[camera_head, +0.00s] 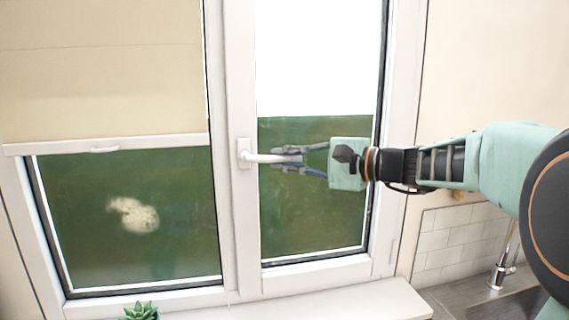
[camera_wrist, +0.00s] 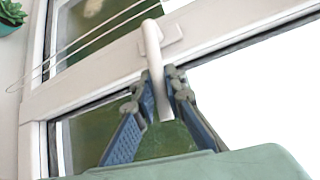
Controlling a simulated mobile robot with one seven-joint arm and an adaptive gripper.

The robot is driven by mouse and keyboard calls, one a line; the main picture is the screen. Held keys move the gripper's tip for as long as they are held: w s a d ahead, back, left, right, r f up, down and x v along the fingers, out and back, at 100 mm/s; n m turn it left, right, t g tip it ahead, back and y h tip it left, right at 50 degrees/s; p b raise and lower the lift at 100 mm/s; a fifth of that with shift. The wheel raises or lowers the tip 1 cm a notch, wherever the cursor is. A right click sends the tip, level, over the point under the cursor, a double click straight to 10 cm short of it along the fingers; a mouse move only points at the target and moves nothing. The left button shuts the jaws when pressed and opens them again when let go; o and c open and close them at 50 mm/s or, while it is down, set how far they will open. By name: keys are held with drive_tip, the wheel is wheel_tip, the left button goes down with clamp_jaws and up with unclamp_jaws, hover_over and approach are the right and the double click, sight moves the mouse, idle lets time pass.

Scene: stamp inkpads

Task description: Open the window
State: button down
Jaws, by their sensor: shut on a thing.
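The window (camera_head: 236,220) has a white frame with two panes side by side. Its white handle (camera_head: 262,158) sits on the middle upright and points sideways to the right. My gripper (camera_head: 287,158) reaches in from the right, in front of the right pane, and is shut on the free end of the handle. The wrist view shows the handle (camera_wrist: 153,50) running between the two blue-padded fingers (camera_wrist: 165,95). The right sash looks closed in its frame.
A cream blind (camera_head: 100,70) covers the upper left pane. A white sill (camera_head: 330,303) runs below, with a green plant (camera_head: 140,311) on it. A sink tap (camera_head: 505,262) stands at the lower right. A thin cord (camera_wrist: 90,35) hangs near the handle.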

drive_tip(key=f+m+t+y+b, duration=0.1)
drive_tip(key=f+m+b, duration=0.1)
drive_tip(key=b, duration=0.4)
drive_tip(key=a+f+m+t+y+b, duration=0.1)
drive_tip(key=f+m+y+b, duration=0.1)
drive_tip(key=b, duration=0.4)
drive_tip(key=shift+s+a+f+m+t+y, duration=0.2)
drive_tip(key=shift+f+m+t+y, duration=0.1)
drive_tip(key=shift+f+m+t, duration=0.15)
drive_tip(key=shift+a+m+t+b, duration=0.15)
drive_tip(key=shift+m+t+b, duration=0.15)
drive_tip(key=shift+b, duration=0.65)
drive_tip(key=shift+s, duration=0.1)
drive_tip(key=c, duration=2)
unclamp_jaws()
drive_tip(key=shift+o, duration=0.2)
